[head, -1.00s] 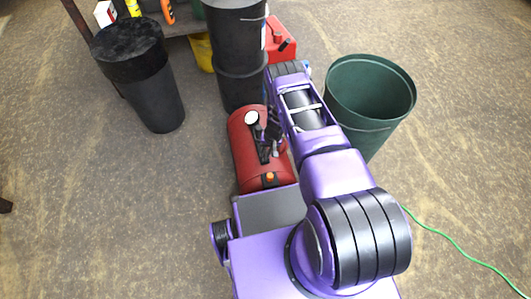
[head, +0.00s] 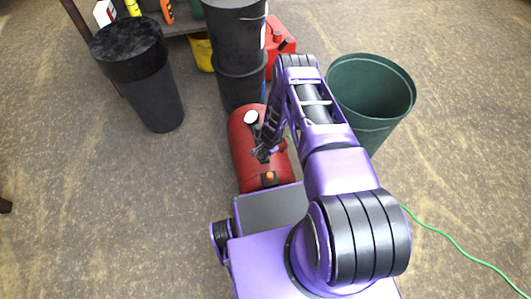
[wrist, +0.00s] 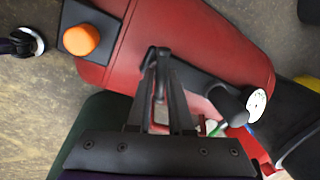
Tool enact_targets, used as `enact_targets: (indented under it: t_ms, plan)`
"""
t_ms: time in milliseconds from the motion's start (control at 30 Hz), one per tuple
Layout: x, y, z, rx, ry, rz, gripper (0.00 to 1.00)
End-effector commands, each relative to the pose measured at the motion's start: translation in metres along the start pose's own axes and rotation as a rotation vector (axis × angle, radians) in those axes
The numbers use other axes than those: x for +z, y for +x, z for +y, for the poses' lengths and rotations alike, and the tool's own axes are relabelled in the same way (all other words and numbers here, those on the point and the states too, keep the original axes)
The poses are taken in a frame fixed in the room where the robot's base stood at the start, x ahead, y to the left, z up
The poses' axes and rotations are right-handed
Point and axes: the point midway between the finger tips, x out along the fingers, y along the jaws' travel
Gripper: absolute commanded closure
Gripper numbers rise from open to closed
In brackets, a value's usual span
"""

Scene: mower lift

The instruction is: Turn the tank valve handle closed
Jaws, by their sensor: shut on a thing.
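The red tank (head: 245,135) lies on the floor just beyond my base. It also spans the wrist view (wrist: 205,38). My gripper (head: 262,153) is over the tank's top, in the wrist view (wrist: 157,62) with its fingers close together. They are shut on a small dark piece, apparently the valve handle, mostly hidden between the fingertips. A dark bar runs along the tank from there towards a round white gauge (wrist: 257,103). An orange knob (wrist: 81,40) on a black block is apart from the fingers, at the tank's other end.
A green bin (head: 372,95) stands right of my arm. Black buckets (head: 238,70) and a red can (head: 281,35) stand behind the tank. A black bin (head: 140,80) is at left. A green cable (head: 455,245) lies at right. Floor left of the tank is clear.

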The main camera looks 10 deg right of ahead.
Motion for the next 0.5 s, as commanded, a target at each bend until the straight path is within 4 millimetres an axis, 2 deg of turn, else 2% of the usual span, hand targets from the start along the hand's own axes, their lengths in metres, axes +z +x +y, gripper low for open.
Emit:
enact_targets:
  t_ms: [200,500]
  plan:
    - [0.0009,0.0,0.0008,0.001,0.172,0.035,1.0]
    - [0.0017,0.0001,0.0012,0.001,0.336,0.068,1.0]
